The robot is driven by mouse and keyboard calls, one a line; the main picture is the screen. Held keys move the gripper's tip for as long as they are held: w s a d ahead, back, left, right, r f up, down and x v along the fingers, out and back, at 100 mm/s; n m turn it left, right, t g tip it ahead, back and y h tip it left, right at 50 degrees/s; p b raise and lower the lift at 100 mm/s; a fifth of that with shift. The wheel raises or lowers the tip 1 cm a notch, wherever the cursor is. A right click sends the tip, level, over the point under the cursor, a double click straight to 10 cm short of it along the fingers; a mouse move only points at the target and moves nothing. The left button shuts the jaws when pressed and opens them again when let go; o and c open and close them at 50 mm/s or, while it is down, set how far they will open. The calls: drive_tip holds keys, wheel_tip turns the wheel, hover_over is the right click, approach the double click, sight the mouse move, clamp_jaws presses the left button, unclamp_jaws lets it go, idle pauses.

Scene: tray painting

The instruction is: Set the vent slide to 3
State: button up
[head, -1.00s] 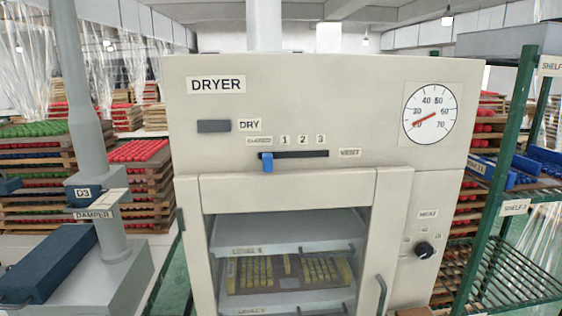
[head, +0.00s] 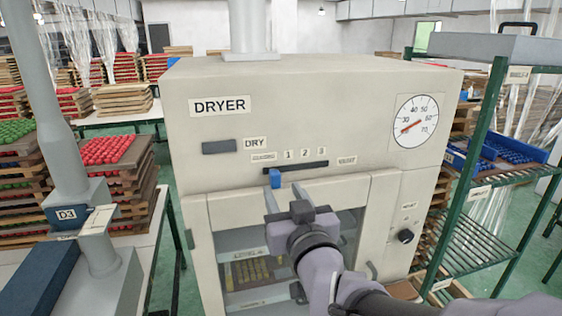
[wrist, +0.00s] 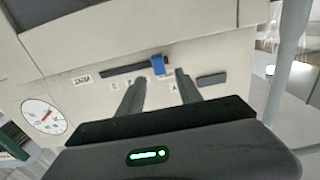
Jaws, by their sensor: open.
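The vent slide is a blue knob (head: 275,178) on a dark horizontal slot (head: 300,168) on the dryer's front. The knob sits at the slot's left end, below the small label that reads as CLOSED and left of marks 1, 2 and 3 (head: 321,150). My gripper (head: 299,208) is in front of the dryer, just below and right of the knob in the head view. In the wrist view, which is turned upside down, the open fingers (wrist: 160,78) point at the panel. The blue knob (wrist: 158,65) shows between their tips; contact cannot be told.
The cream dryer (head: 220,75) has a glass-fronted door below the slot, a round dial (head: 416,120) and a black heat knob (head: 405,236). A green shelf rack (head: 480,180) stands at right. A grey damper column (head: 60,120) and stacked trays stand at left.

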sight(277, 181)
drive_tip(key=x, duration=0.6)
drive_tip(key=shift+d+f, duration=0.1)
drive_tip(key=shift+f, duration=0.15)
clamp_jaws()
idle(1.0)
